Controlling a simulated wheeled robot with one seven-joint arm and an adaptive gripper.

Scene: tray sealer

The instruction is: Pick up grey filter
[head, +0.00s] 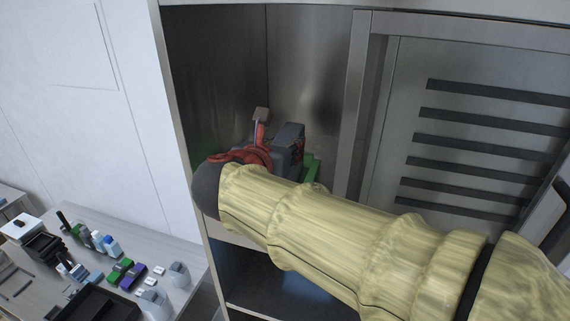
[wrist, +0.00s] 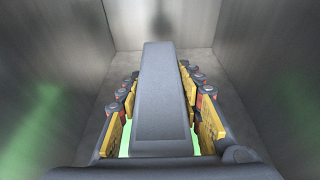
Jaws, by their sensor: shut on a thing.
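The grey filter (wrist: 162,95) is a long dark grey block in the middle of the wrist view, between the yellow pads of my gripper (wrist: 160,100). My gripper is shut on it. In the head view my gripper (head: 278,145) is inside the metal cabinet, with red and grey parts showing past my yellow-sleeved arm. A dark grey block (head: 290,134) stands up there and looks like the filter. Its lower part is hidden by my gripper and arm. A green surface (head: 312,166) shows just behind and below it.
The steel cabinet (head: 225,70) has close walls on the left and back. A slotted metal panel (head: 410,190) stands to the right. At the lower left, a table (head: 195,250) holds several small bottles, boxes and a dark tray (head: 95,302).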

